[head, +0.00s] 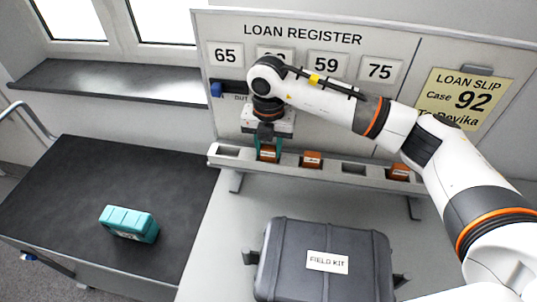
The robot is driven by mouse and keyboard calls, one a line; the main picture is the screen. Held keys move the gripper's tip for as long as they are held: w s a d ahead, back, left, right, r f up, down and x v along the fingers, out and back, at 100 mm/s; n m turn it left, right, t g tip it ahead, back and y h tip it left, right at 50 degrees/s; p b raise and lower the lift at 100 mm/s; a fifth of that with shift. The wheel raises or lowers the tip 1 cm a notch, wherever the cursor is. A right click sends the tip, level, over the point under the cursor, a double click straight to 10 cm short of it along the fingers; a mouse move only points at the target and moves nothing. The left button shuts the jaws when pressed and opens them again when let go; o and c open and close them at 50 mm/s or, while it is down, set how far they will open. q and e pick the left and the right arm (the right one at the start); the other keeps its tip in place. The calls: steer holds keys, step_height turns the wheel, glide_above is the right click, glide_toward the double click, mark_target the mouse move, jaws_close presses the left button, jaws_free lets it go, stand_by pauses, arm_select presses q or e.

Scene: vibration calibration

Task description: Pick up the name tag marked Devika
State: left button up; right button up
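Small orange-brown tags stand in a grey slotted rack (352,180) below the board: a left one (268,154), a middle one (312,160) and a right one (400,171). Each has a pale label too small to read, so I cannot tell which is marked Devika. My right gripper (268,147) points down at the left tag, with its teal fingers on either side of it. I cannot tell whether they touch it. The tag appears to sit in its slot. The loan slip (462,97) reads Case 92, To Devika, partly hidden by my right arm. My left gripper is out of view.
The loan register board (235,30) shows 65, 59 and 75; another number is hidden behind my arm. A dark field kit case (290,240) stands on the grey table.

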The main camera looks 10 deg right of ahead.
steer(key=c, duration=0.3)
steer(key=shift+r, duration=0.1)
